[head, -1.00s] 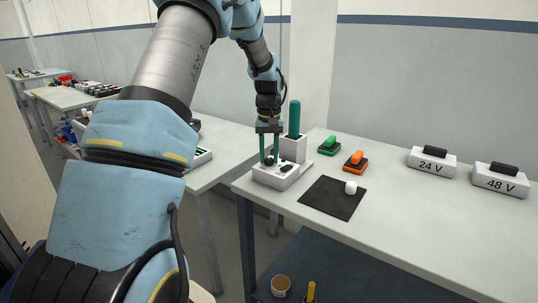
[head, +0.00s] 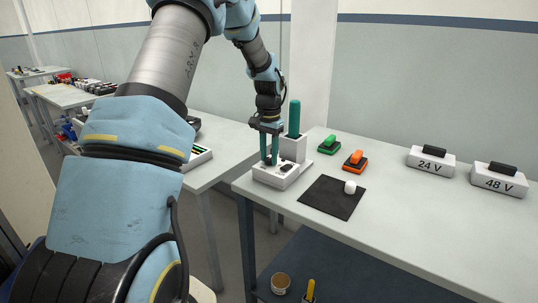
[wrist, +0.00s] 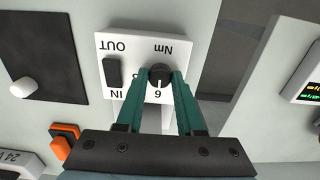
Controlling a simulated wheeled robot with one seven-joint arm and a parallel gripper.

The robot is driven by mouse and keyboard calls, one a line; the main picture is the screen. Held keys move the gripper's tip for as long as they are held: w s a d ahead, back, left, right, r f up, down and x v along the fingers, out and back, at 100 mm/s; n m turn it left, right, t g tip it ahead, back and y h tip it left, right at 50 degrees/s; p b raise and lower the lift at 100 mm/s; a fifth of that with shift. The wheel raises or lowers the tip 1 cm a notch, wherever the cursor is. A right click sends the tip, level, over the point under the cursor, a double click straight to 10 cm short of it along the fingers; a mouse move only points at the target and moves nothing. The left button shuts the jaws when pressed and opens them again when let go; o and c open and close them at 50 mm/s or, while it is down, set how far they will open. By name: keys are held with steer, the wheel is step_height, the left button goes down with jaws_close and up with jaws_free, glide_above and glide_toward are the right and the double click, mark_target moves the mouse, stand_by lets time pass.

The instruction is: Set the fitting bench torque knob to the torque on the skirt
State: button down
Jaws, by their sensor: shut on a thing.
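The torque knob (wrist: 159,76) is a black round knob with a pale pointer line, on a white box (wrist: 120,42) marked Nm, OUT and IN. The lettering is upside down in the wrist view. The white box (head: 274,179) also shows in the head view at the bench's left end. My gripper (head: 269,162) points down over it, its two teal fingers shut on the knob from both sides. The fingers hide part of the panel around it. I cannot make out a skirt marking.
A black rocker (wrist: 113,71) sits beside the knob. A teal upright handle (head: 294,118) stands close behind my gripper. A dark mat (head: 330,199) with a white cap (head: 350,187), green (head: 328,145) and orange (head: 355,162) pieces, and 24 V (head: 431,162) and 48 V (head: 499,180) blocks lie rightward.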

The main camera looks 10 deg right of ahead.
mark_target(269, 158)
stand_by(0.4)
steer(key=c, duration=0.5)
jaws_free()
steer(key=shift+c, duration=0.2)
step_height(269, 158, up, 11)
steer(key=b, duration=0.2)
steer(key=s+a+f+n, duration=0.3)
steer(key=s+a+n, duration=0.1)
steer(key=s+a, duration=0.6)
steer(key=s+a+f+n+t, duration=0.1)
steer(key=s+a+f+n, duration=0.3)
steer(key=s+a, duration=0.7)
steer(key=shift+s+a+f+t, duration=0.25)
steer(key=shift+s+t, duration=0.05)
steer(key=shift+s, duration=0.2)
